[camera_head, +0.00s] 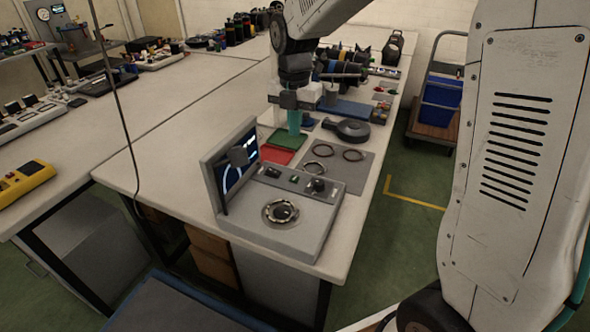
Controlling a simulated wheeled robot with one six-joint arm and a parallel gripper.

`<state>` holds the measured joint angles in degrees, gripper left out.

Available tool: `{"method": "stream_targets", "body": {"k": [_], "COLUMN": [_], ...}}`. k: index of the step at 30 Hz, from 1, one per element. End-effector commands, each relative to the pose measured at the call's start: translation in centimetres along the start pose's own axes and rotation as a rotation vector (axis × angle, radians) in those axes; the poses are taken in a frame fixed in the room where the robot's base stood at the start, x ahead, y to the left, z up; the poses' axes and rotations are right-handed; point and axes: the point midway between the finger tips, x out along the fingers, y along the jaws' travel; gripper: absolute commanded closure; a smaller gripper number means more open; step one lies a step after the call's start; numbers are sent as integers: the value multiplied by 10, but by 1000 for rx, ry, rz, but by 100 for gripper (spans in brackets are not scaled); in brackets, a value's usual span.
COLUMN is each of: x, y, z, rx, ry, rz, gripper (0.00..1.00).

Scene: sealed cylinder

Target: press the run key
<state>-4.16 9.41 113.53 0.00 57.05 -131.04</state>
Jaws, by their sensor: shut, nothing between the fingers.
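A grey console (313,235) stands at the near end of the white bench, with a tilted dark screen (222,187) showing light curves. Its raised control strip (296,180) carries a dark knob (317,185) and several small controls. The run key is too small to tell among them. A round metal-ringed fitting (281,213) sits on the console's front top. My gripper (295,130) points down with teal fingertips, shut and empty, above the bench behind the console. It is apart from the control strip.
Behind the console lie a red mat (283,147), a green mat, and a grey mat (345,170) with dark rings. A black round object (347,130) lies beside my gripper. A blue crate (440,103) on a cart stands right of the bench.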

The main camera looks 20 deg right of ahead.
Motion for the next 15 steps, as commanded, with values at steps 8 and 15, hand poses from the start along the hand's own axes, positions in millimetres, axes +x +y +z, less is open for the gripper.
{"method": "stream_targets", "body": {"k": [8, 15], "x": [1, 28], "y": [-1, -1], "z": [0, -1], "rx": [2, 3], "ry": [0, 3], "rz": [0, -4], "gripper": [100, 100]}}
